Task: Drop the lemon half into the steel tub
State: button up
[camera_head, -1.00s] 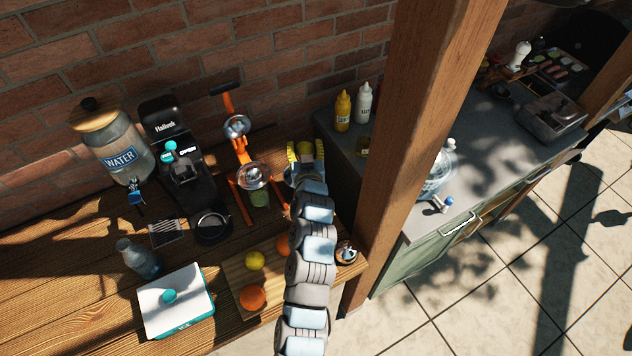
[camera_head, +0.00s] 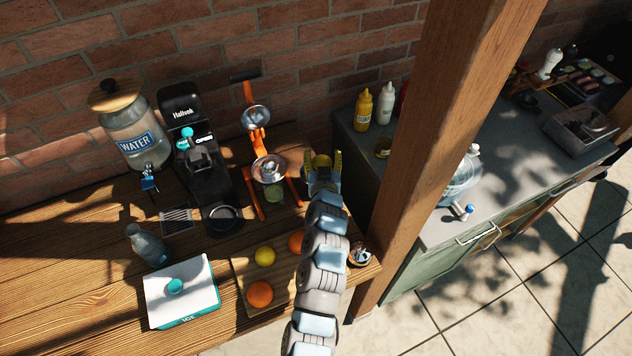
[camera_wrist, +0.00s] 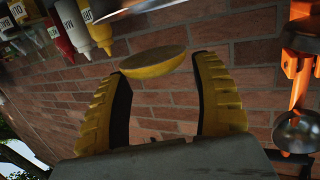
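A yellow lemon half (camera_wrist: 153,62) shows in the wrist view between the tips of the two yellow fingers of my gripper (camera_wrist: 160,68). In the head view my gripper (camera_head: 323,162) is at the back right of the wooden table, right of the orange juice press; the lemon half is too small to make out clearly there. A pale metallic edge (camera_wrist: 135,8) crosses the top of the wrist view and may be the steel tub's rim; I cannot tell. My gripper and arm cover that part of the table in the head view.
The orange press (camera_head: 258,140) stands close left of my gripper. A wooden post (camera_head: 440,120) rises to the right. Yellow and white bottles (camera_head: 364,110) stand on the grey counter. A board holds a lemon (camera_head: 265,256) and oranges (camera_head: 260,293) beside my arm.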

jog(key=shift+o, duration=1.1)
jog(key=s+r, duration=0.2)
jog(key=s, duration=0.9)
jog(key=shift+s+d, duration=0.35)
jog(key=shift+s, duration=0.05)
